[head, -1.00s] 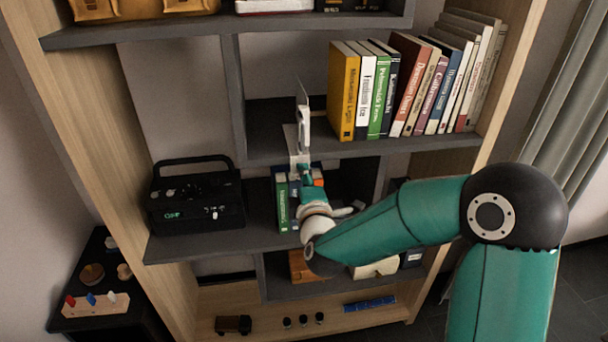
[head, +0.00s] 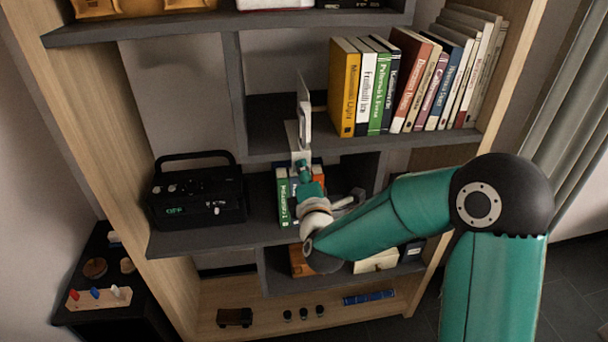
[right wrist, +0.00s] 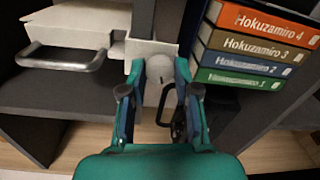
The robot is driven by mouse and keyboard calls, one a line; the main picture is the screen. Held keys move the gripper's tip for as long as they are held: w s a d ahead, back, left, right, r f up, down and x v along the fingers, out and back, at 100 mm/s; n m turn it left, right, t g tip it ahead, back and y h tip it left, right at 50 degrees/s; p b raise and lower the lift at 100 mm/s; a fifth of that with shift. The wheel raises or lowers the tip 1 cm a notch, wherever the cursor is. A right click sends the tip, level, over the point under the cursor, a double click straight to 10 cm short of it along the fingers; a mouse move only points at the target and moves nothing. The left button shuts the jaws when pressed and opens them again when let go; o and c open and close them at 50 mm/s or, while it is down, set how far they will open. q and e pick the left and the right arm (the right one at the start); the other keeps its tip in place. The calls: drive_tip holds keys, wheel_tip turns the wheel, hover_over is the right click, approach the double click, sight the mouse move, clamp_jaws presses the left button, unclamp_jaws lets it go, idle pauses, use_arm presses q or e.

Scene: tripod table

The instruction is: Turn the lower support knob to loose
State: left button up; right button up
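A white support stand (head: 303,125) with a thin upright plate rises in front of the middle shelves in the head view. My right gripper (head: 306,172) is at its lower part, and the arm hides much of that area. In the right wrist view, a rounded pale grey knob (right wrist: 160,68) lies between the two fingertips of my right gripper (right wrist: 160,75), below a white block of the support. My left gripper is not in view.
A bookcase surrounds the work spot. Several upright books (head: 410,85) stand above right, a black radio-like box (head: 195,197) left. In the right wrist view, binders (right wrist: 255,50) are close on the right and a metal handle (right wrist: 62,64) on the left.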

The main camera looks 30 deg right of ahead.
drive_tip(key=o, duration=0.4)
drive_tip(key=shift+f, duration=0.25)
drive_tip(key=shift+r, duration=0.1)
drive_tip(key=v, duration=0.7)
drive_tip(key=shift+s+a, duration=0.15)
drive_tip(key=shift+s, duration=0.15)
